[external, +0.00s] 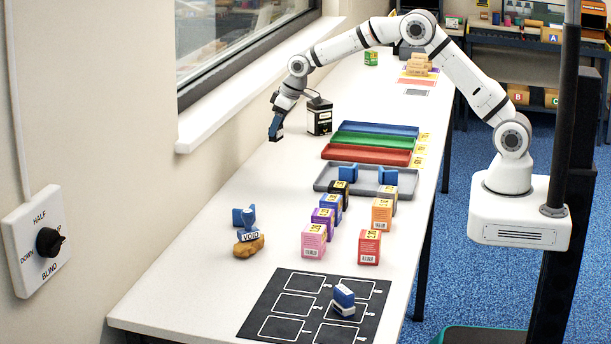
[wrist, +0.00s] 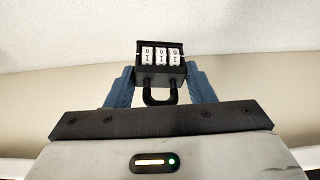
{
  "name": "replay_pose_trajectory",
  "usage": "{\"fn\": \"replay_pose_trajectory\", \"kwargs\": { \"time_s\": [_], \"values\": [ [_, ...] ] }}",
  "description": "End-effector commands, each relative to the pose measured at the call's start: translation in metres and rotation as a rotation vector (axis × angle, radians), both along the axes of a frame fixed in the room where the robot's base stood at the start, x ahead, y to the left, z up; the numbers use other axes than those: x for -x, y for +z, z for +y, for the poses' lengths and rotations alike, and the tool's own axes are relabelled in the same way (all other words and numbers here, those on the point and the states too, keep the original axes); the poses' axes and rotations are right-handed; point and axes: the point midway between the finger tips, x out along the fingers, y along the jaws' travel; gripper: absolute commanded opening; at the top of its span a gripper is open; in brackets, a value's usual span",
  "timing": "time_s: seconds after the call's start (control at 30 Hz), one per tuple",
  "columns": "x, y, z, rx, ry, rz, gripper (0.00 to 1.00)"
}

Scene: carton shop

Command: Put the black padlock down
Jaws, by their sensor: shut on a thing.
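The black padlock (wrist: 160,72) with three white number dials sits between the blue fingers of my gripper (wrist: 160,88) in the wrist view. Its shackle points back toward the gripper body and its dial face is toward the camera. In the external view my gripper (external: 276,130) points down over the left edge of the white table, near the wall. The padlock shows there only as a small dark shape (external: 276,138) at the fingertips, at or close to the tabletop. I cannot tell whether it touches the table.
A black-and-white box (external: 319,117) stands just right of my gripper. Blue, green and red trays (external: 368,155) and a grey tray (external: 325,182) lie nearer the camera. Small cartons (external: 314,241), a stamp (external: 246,222) and a black mat (external: 262,309) lie further forward.

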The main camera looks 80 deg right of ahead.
Motion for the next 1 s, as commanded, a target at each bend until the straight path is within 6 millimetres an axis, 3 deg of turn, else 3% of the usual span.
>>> {"fn": "replay_pose_trajectory", "kwargs": {
  "time_s": [0.03,0.2,0.4,0.63,1.0],
  "values": [
    [0.009,0.000,0.030,0.001,0.026,-0.002,0.16],
    [0.047,0.001,0.114,0.001,0.090,-0.002,0.16],
    [0.094,0.000,0.182,0.000,0.151,-0.004,0.16],
    [0.121,-0.004,0.212,-0.002,0.181,-0.005,0.16],
    [0.122,-0.060,0.214,-0.002,0.182,-0.004,0.16]
  ]
}}
